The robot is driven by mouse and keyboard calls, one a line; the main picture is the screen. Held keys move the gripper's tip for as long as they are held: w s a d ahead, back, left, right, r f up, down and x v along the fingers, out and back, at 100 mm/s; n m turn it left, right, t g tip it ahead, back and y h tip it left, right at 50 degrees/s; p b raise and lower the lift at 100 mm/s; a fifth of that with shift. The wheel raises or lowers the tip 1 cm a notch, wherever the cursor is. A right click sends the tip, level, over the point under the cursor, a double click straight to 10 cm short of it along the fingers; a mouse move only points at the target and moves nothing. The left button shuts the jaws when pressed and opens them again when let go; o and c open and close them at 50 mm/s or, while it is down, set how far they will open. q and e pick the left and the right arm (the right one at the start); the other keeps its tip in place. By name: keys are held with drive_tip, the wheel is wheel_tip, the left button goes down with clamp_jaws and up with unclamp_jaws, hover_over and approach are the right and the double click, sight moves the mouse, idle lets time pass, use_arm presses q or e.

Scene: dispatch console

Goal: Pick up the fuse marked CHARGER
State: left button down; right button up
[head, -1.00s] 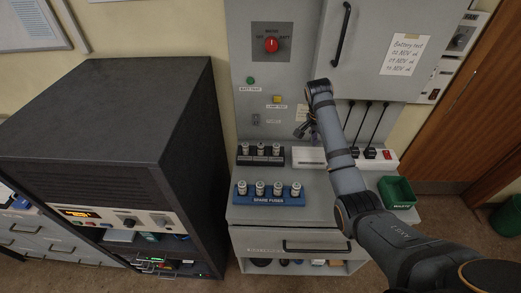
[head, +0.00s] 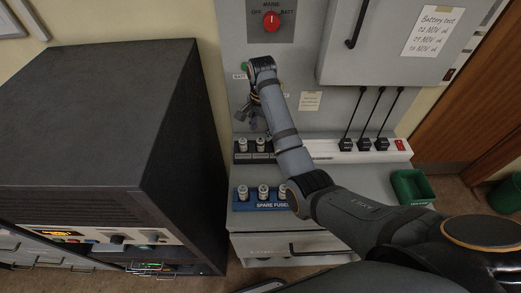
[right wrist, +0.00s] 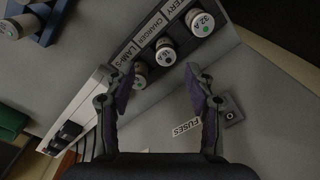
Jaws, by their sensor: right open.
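The CHARGER fuse (right wrist: 165,52) is the middle one in the dark fuse holder (right wrist: 182,44) in the right wrist view, with 16 A on its pale cap. The 32 A BATTERY fuse (right wrist: 200,22) and the LAMPS fuse (right wrist: 140,75) stand on either side of it. In the head view the CHARGER fuse (head: 260,145) stands beside my arm, which hides the LAMPS fuse. My right gripper (right wrist: 158,76) is open and empty, its fingertips apart near the holder, with the CHARGER fuse between and beyond them. In the head view it hangs above the holder (head: 250,118). My left gripper is not in view.
A blue SPARE FUSES rack (head: 268,206) with several fuses stands in front, partly behind my arm. A white socket strip (head: 325,149) with black plugs lies to the right. A dark cabinet (head: 120,110) is at the left.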

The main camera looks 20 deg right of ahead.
sight(261, 140)
drive_tip(key=f, duration=0.1)
drive_tip(key=w+f+b, duration=0.1)
drive_tip(key=f, duration=0.1)
drive_tip(key=shift+w+f, duration=0.15)
drive_tip(key=shift+w, duration=0.05)
drive_tip(key=shift+d+f+p, duration=0.1)
drive_tip(key=shift+f+p, duration=0.2)
drive_tip(key=shift+p, duration=0.15)
drive_tip(key=shift+s+f+p, duration=0.15)
drive_tip(key=shift+f+p, duration=0.15)
drive_tip(key=shift+f, duration=0.35)
drive_tip(key=shift+s+f+p, duration=0.15)
drive_tip(key=shift+f+p, duration=0.15)
drive_tip(key=shift+f, duration=0.3)
drive_tip(key=shift+w+f, duration=0.1)
drive_tip(key=shift+f, duration=0.65)
drive_tip(key=c, duration=0.7)
drive_tip(key=shift+c, duration=1.2)
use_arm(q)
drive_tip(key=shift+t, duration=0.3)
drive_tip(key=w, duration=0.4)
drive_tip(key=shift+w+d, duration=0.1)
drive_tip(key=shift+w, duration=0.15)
use_arm(e)
clamp_jaws()
